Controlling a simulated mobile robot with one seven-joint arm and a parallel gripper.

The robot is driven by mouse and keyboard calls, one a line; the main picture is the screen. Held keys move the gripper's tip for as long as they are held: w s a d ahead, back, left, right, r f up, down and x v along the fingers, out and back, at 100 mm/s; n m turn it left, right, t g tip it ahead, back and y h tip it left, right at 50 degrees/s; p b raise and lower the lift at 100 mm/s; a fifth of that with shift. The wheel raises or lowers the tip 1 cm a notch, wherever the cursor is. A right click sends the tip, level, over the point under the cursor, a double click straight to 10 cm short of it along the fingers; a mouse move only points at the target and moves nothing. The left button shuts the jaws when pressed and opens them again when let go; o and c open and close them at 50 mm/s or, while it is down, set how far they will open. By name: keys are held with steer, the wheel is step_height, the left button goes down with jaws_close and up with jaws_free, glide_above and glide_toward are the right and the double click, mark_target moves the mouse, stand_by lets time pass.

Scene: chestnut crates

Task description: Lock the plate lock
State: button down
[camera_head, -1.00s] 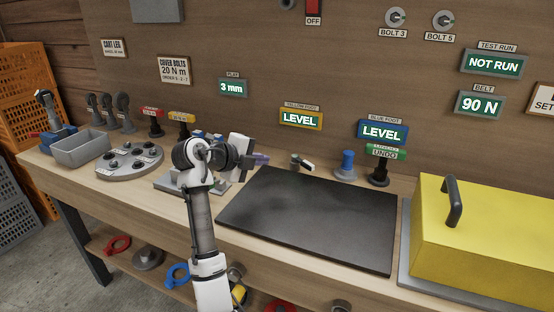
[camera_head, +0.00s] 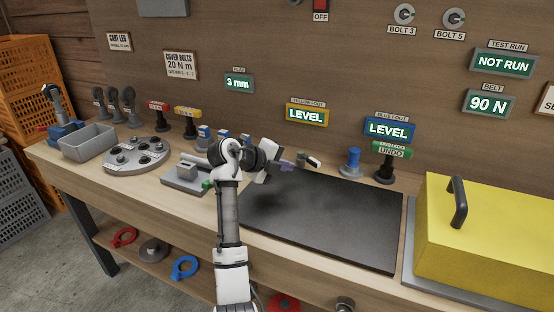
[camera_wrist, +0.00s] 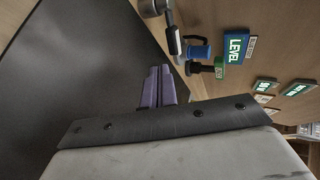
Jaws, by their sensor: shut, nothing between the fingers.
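What appears to be the plate lock is a small lever (camera_head: 312,161) with a grey base and a dark handle with a pale tip, at the back edge of the black plate (camera_head: 330,222). In the wrist view its dark handle (camera_wrist: 174,40) shows ahead of the fingers. My gripper (camera_head: 289,166) has purple fingers, shut and empty, above the plate's back left part, just left of the lever. In the wrist view the shut fingertips (camera_wrist: 160,72) appear apart from the lever. No lock label is readable.
A blue knob (camera_head: 350,163) and a black post (camera_head: 385,168) with a green UNDO top stand right of the lever. A yellow cover (camera_head: 490,230) with a black handle fills the right. A grey fixture (camera_head: 187,178) lies left of my arm. The plate's surface is clear.

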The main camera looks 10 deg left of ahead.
mark_target(312, 164)
steer(key=w+d, duration=0.1)
steer(key=w+d+f+p, duration=0.1)
steer(key=w+d, duration=0.1)
steer(key=w+d+p, duration=0.1)
steer(key=d, duration=0.1)
steer(key=shift+w+d+f, duration=0.15)
steer(key=shift+w+f, duration=0.2)
steer(key=shift+w, duration=0.05)
steer(key=shift+w+d+f, duration=0.1)
steer(key=shift+w+d, duration=0.05)
steer(key=shift+d, duration=0.05)
